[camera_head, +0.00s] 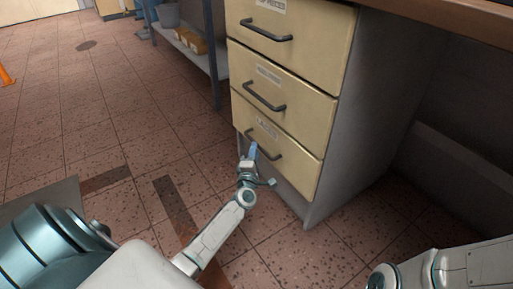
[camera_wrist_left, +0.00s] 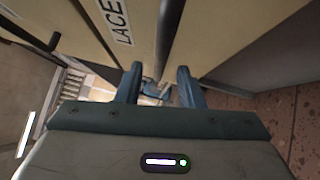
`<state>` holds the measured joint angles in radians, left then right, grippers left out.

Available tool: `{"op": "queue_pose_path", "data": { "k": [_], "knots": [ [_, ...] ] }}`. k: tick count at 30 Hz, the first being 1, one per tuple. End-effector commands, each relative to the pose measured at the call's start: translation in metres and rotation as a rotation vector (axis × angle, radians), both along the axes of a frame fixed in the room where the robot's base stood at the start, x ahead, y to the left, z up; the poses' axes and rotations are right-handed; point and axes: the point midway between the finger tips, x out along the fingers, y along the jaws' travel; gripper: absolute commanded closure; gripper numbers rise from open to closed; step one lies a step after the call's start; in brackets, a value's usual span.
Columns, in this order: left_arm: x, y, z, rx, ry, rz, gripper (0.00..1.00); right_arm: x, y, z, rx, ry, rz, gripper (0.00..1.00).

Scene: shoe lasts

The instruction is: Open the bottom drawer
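The bottom drawer (camera_head: 292,165) has a cream front and a label. It looks closed, in line with the drawers above. Its dark bar handle (camera_head: 270,152) is partly hidden by my left gripper (camera_head: 252,152). In the left wrist view the drawer's label reads "LACE", cut off. There my left gripper (camera_wrist_left: 158,78) has its two blue fingers apart, and the dark handle bar (camera_wrist_left: 168,35) runs down to the gap between them. I cannot tell whether either finger touches it. My right gripper is out of view; only part of that arm shows at bottom right.
The middle drawer (camera_head: 290,95) and top drawer (camera_head: 310,35) are shut above, each with a dark handle. A shelf with a yellow box (camera_head: 190,40) stands behind on the left. The tiled floor (camera_head: 110,120) left of the cabinet is largely clear.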

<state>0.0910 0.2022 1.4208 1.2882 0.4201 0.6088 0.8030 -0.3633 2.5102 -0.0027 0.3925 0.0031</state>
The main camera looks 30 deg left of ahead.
Motion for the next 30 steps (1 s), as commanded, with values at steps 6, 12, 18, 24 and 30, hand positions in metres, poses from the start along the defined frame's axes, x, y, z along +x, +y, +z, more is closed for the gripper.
{"op": "queue_pose_path", "data": {
  "k": [6, 12, 18, 24, 30],
  "knots": [
    [0.029, 0.012, 0.003, 0.000, -0.001, 0.000, 0.66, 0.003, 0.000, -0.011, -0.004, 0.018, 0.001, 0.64],
    [0.036, 0.016, 0.005, 0.001, 0.002, 0.000, 0.66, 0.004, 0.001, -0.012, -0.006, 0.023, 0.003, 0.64],
    [0.036, 0.016, 0.005, 0.001, 0.001, 0.000, 0.66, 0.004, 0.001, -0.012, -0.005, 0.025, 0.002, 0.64],
    [0.036, 0.016, 0.005, 0.001, 0.001, 0.000, 1.00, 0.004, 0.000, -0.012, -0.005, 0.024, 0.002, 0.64],
    [0.036, 0.015, 0.005, 0.001, 0.001, 0.000, 1.00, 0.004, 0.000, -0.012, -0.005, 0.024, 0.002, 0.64]
  ]
}}
